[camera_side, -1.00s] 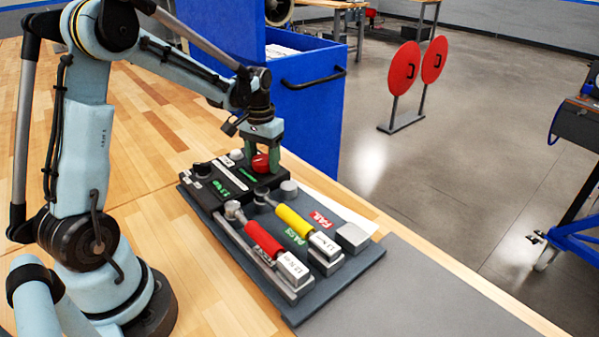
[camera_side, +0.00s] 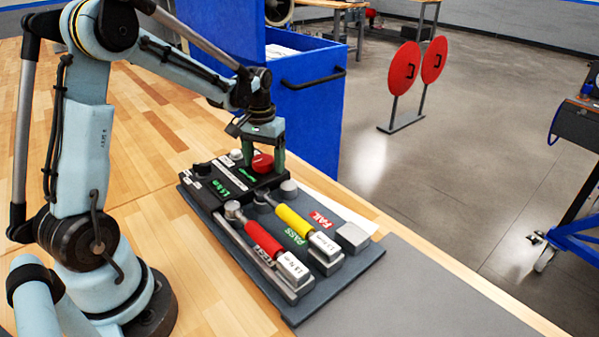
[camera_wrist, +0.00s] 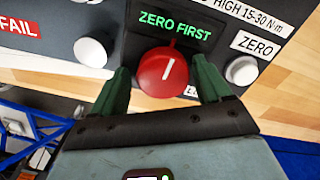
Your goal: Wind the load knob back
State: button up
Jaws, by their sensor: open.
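The load knob, a red round knob with a white pointer line, sits on the black tester box (camera_side: 225,190) in the side view (camera_side: 262,163). In the wrist view the red knob (camera_wrist: 164,72) lies between the two green fingers, its pointer near upright and leaning slightly right. My gripper (camera_wrist: 165,85) is open, one finger on each side of the knob, with a gap visible at least on the right. In the side view my gripper (camera_side: 265,155) points down over the knob. A small display (camera_wrist: 175,25) above the knob reads "ZERO FIRST" in green.
A white ZERO button (camera_wrist: 242,71) is right of the knob. A grey post (camera_wrist: 90,52) stands left. In the side view, red (camera_side: 264,240) and yellow (camera_side: 293,219) handled wrenches lie on the grey board (camera_side: 310,310). A blue cabinet (camera_side: 310,100) stands close behind.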

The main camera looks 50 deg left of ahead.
aim_at(264, 159)
jog(key=shift+s+a, duration=0.15)
jog(key=shift+a, duration=0.05)
jog(key=shift+o, duration=0.7)
jog(key=shift+r, duration=0.45)
jog(key=shift+d+r, duration=0.1)
jog(key=shift+r, duration=2)
jog(key=shift+d, duration=0.1)
jog(key=s+d+r+m+t, duration=0.2)
jog(key=s+d+t, duration=0.1)
jog(key=d, duration=0.4)
jog(key=s+d+r+m+t, duration=0.1)
jog(key=s+d+m+t, duration=0.2)
jog(key=s+d, duration=0.3)
jog(key=shift+s+d+r+t, duration=0.35)
jog(key=shift+d+t, duration=0.25)
jog(key=shift+d, duration=0.65)
